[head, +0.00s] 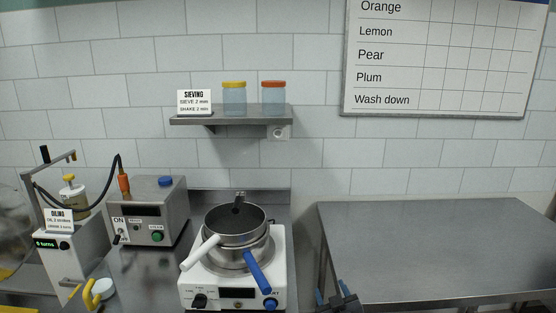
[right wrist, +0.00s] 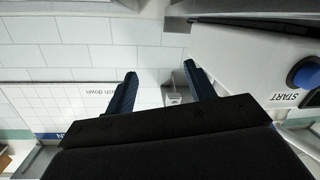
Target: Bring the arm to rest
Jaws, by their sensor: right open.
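My right gripper (head: 338,298) shows at the bottom edge of the head view, just right of the white hotplate unit (head: 225,298) and in front of the steel table. In the right wrist view my right gripper (right wrist: 160,76) has its two dark blue fingers spread apart, with nothing between them. The tiled wall and the whiteboard (right wrist: 95,100) lie beyond the fingers. Most of my right arm is outside the head view. My left gripper does not show.
Two nested pans (head: 238,222), with white and blue handles, stand on the hotplate. A blue START button (right wrist: 305,73) is close on the right in the right wrist view. The steel table (head: 430,245) at right is bare. A shelf (head: 232,115) holds two jars.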

